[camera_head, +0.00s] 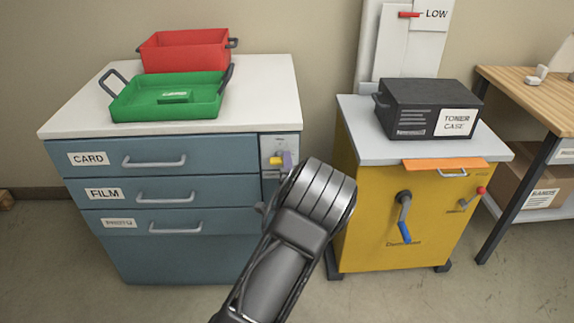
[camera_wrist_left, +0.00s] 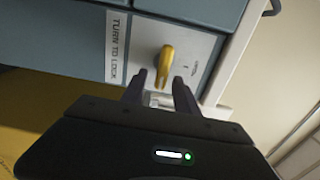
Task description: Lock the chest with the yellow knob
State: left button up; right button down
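The blue chest (camera_head: 190,240) stands at the left with its labelled drawers shut. Its yellow knob (camera_head: 276,160) is on a pale panel at the upper right of its front. In the left wrist view the yellow knob (camera_wrist_left: 167,59) is beside a "TURN TO LOCK" label (camera_wrist_left: 115,47). My left gripper (camera_wrist_left: 160,77) is open, its two fingers apart and pointing at the panel. The knob shows just beyond and between the fingertips; I cannot tell whether they touch it. My right gripper is not in view.
A green tray (camera_head: 130,108) and a red bin (camera_head: 185,52) sit on the chest. A purple part (camera_head: 288,160) is beside the knob. Right of a gap, a yellow cabinet (camera_head: 365,215) carries a black toner case (camera_head: 410,105). A wooden table (camera_head: 530,90) stands far right.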

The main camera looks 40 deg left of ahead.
pick_arm(q)
jog(key=v, duration=0.7)
jog(key=shift+s+d, duration=0.15)
dwell(0.3)
